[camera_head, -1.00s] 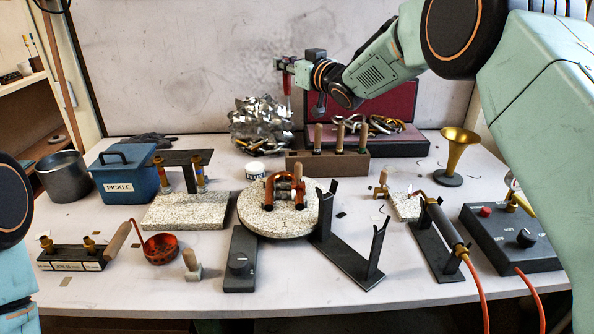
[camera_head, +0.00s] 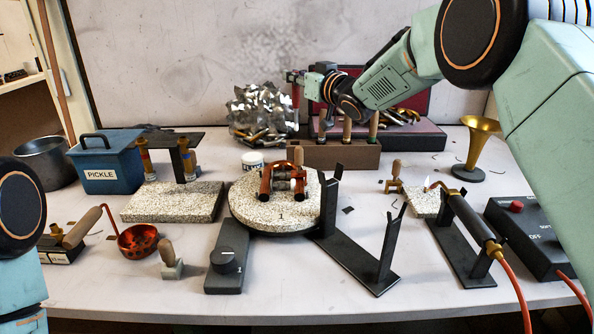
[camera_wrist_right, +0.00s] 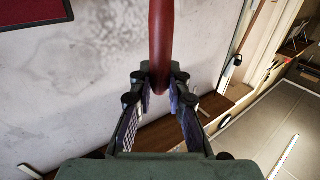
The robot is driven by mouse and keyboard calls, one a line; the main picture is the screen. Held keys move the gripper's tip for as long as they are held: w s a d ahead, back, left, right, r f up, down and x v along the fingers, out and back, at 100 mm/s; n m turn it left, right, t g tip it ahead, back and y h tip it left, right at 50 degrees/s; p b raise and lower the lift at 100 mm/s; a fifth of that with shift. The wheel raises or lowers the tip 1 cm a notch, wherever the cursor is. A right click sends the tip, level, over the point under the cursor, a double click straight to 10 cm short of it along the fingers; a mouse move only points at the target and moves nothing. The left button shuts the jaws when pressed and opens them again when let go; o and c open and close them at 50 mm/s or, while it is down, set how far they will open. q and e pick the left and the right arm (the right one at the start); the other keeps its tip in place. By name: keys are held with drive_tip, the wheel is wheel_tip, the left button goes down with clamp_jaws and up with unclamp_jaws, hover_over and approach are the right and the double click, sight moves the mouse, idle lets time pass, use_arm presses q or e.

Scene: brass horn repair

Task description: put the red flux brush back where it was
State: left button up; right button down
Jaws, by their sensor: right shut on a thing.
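The red flux brush (camera_head: 295,95) is held upright in my right gripper (camera_head: 298,77); its red handle (camera_wrist_right: 161,45) shows between the fingers in the right wrist view. The right gripper (camera_wrist_right: 161,85) is shut on it. In the head view the brush hangs above and behind the left part of a brown wooden rack (camera_head: 360,158). Several wooden-handled tools stand in the rack's middle and right. The brush's lower end is hard to make out against the things behind. Only a link of my left arm shows at the left edge; its gripper is out of view.
A heap of crumpled metal (camera_head: 262,112) lies left of the brush. A red-lined case (camera_head: 425,138) with brass parts stands behind the rack. A round speckled turntable (camera_head: 250,208) with a copper piece and a white jar (camera_head: 252,161) are in front. A brass horn bell (camera_head: 480,140) stands right.

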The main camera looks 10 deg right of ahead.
drive_tip(key=b, duration=0.1)
hover_over(296, 119)
drive_tip(key=f, duration=0.4)
drive_tip(key=shift+w+a+f, duration=0.25)
drive_tip(key=shift+w+f, duration=0.1)
drive_tip(key=shift+d+f+b, duration=0.25)
drive_tip(key=shift+f+b, duration=0.15)
drive_tip(key=shift+f, duration=0.3)
wheel_tip(296, 119, down, 4)
drive_tip(key=shift+a+f+b, duration=0.15)
drive_tip(key=shift+b, duration=0.5)
drive_tip(key=c, duration=1.4)
unclamp_jaws()
drive_tip(key=shift+f, duration=0.15)
drive_tip(key=shift+o, duration=0.4)
